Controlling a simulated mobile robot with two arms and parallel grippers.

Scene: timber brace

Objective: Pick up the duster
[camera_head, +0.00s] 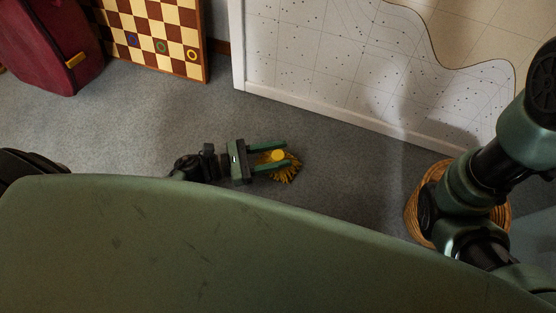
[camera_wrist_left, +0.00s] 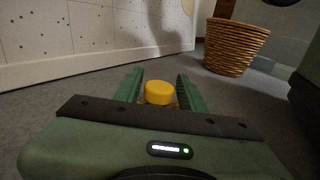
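The duster (camera_head: 285,172) lies low over the grey carpet, with a yellow round cap and yellow-brown bristles. My left gripper (camera_head: 284,154) has its two green fingers spread on either side of the yellow cap. In the left wrist view the duster's yellow cap (camera_wrist_left: 159,92) sits between the fingers of the left gripper (camera_wrist_left: 159,88), with what looks like a gap on each side. Most of the bristles are hidden there. My right arm stands at the right of the head view, but its gripper is out of sight.
A wicker basket (camera_head: 414,211) stands at the right, partly behind my right arm; it also shows in the left wrist view (camera_wrist_left: 235,46). A white map board (camera_head: 310,75) leans at the back. A checkered board (camera_head: 155,40) and a red bag (camera_head: 50,45) stand at the left. Carpet around the duster is clear.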

